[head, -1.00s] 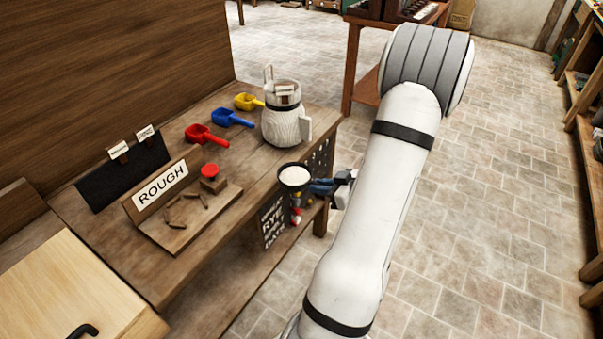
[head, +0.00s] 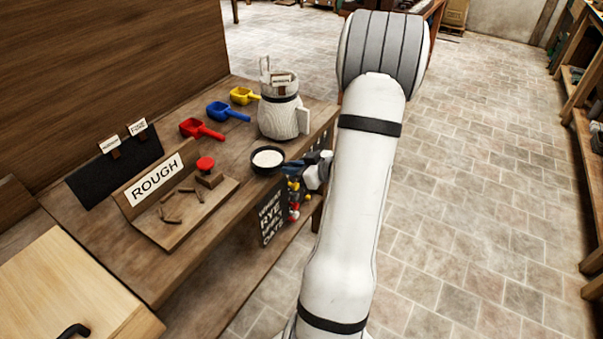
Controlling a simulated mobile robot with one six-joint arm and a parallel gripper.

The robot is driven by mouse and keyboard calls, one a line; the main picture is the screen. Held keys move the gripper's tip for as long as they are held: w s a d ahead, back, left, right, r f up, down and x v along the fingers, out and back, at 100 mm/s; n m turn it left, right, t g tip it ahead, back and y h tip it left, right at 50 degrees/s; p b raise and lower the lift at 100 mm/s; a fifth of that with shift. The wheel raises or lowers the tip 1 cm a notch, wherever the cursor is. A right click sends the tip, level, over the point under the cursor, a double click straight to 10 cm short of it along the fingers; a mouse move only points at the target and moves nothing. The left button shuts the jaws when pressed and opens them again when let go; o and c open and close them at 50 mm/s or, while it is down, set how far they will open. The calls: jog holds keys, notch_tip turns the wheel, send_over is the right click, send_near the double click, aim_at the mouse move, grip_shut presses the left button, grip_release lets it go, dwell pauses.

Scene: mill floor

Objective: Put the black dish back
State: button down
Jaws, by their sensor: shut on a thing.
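The black dish (head: 267,160) has a dark rim and holds something white and level, like flour. It is at the right edge of the wooden bench (head: 215,245), in front of the white jug-like grinder. My gripper (head: 290,166) comes in from the right and is shut on the dish's right side. My arm and wrist hide part of the gripper, and the fingertips are hard to make out. I cannot tell whether the dish touches the bench top.
The white grinder (head: 284,112) stands close behind the dish. Red (head: 199,129), blue (head: 226,112) and yellow (head: 243,96) scoops lie left of it. A "ROUGH" sign (head: 157,180) and a red button (head: 205,164) stand on a wooden board.

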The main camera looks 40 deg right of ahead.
aim_at(269, 162)
jog(key=w+a, duration=0.1)
jog(key=w, duration=0.1)
jog(key=w+b, duration=0.1)
jog(key=w, duration=0.2)
jog(key=w+a+b, duration=0.1)
jog(key=w, duration=0.1)
jog(key=shift+w+a+f, duration=0.15)
jog(key=shift+a+f, duration=0.15)
jog(key=shift+f, duration=0.1)
jog(key=shift+w+a+f+b, duration=0.1)
jog(key=shift+w+f+b, duration=0.1)
jog(key=shift+b, duration=0.15)
jog(key=shift+f+b, duration=0.3)
jog(key=shift+f, duration=0.3)
jog(key=c, duration=1.3)
grip_release()
jog(key=shift+s, duration=0.1)
